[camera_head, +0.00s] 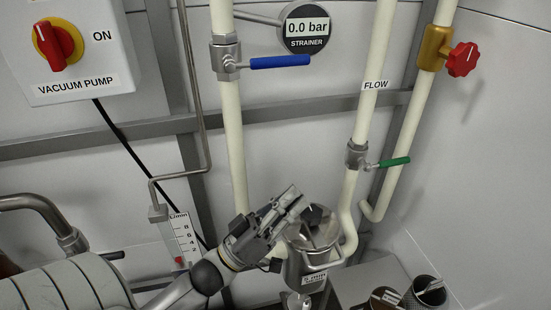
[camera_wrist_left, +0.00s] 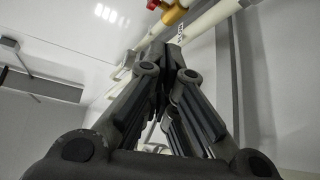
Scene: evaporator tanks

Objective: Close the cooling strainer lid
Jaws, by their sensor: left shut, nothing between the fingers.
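The cooling strainer (camera_head: 297,268) is a metal pot at the lower middle of the head view, with pale pipes beside it and a small size label on its front. A dark round part at its top, behind my gripper, looks like the lid (camera_head: 319,214); the gripper partly hides it, and I cannot tell its exact angle. My left gripper (camera_head: 293,197) is shut and empty, above and in front of the strainer's top. I cannot tell whether it touches the lid. In the left wrist view the fingers (camera_wrist_left: 166,60) are together. My right gripper is not in view.
A blue-handled valve (camera_head: 280,62) and a green-handled valve (camera_head: 394,162) are on the pipes above. A red-knobbed valve (camera_head: 463,59) is at upper right. The strainer gauge (camera_head: 306,27) reads 0.0 bar. A flow meter (camera_head: 183,238) stands left. Dark cylinders (camera_head: 428,294) sit at lower right.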

